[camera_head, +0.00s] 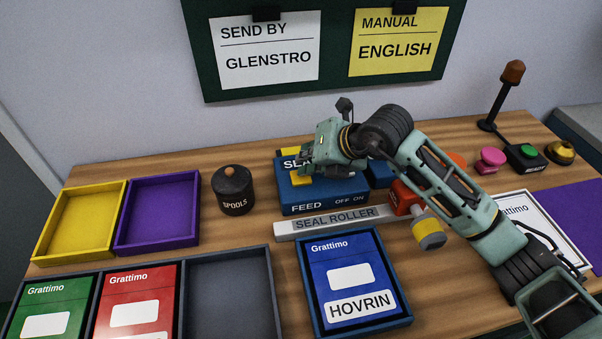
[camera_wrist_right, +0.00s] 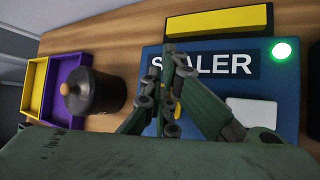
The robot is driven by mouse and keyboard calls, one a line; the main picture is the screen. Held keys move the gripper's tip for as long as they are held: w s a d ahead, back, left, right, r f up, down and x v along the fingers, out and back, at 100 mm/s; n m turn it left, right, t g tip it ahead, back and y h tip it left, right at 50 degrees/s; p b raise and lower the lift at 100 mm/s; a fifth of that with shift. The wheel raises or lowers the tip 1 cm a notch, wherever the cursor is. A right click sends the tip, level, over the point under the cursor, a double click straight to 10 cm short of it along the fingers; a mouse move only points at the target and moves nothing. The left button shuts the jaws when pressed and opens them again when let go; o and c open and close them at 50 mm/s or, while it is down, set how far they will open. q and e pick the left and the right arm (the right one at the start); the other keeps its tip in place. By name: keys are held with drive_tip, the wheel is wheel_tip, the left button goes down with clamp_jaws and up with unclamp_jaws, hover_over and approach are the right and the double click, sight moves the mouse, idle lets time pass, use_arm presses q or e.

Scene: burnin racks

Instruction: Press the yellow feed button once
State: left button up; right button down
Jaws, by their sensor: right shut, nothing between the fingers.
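The blue sealer (camera_head: 325,200) stands at the back middle of the table, with "FEED" and "OFF ON" on its front. The yellow feed button (camera_head: 300,177) shows on its top above the word "FEED", partly covered by my right gripper (camera_head: 308,165). In the right wrist view a small piece of the yellow button (camera_wrist_right: 177,111) shows beside the shut, empty fingers (camera_wrist_right: 168,95). The fingers are over the sealer's top; I cannot tell whether they touch the button. A green lamp (camera_wrist_right: 282,50) glows on the sealer. My left gripper is not in view.
A black spools pot (camera_head: 233,198) stands left of the sealer. The grey seal roller bar (camera_head: 325,222) and a blue tray with the HOVRIN box (camera_head: 350,275) lie in front. Yellow (camera_head: 50,250) and purple (camera_head: 190,238) trays are at left. A pink button (camera_head: 490,157) is at right.

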drive_tip(key=shift+r+p, duration=0.45)
drive_tip(key=shift+r, duration=0.4)
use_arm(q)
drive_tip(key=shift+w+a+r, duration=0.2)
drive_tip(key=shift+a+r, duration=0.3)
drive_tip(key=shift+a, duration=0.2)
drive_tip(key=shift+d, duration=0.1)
use_arm(e)
drive_tip(key=shift+r+p, duration=0.4)
drive_tip(key=shift+r, duration=0.25)
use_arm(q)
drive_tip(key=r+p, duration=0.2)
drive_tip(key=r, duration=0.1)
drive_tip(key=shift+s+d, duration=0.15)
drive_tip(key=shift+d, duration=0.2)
use_arm(e)
wheel_tip(320, 180, up, 4)
drive_tip(key=shift+f, duration=0.1)
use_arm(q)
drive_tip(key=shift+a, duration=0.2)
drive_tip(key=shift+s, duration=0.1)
use_arm(e)
drive_tip(key=shift+f, duration=0.1)
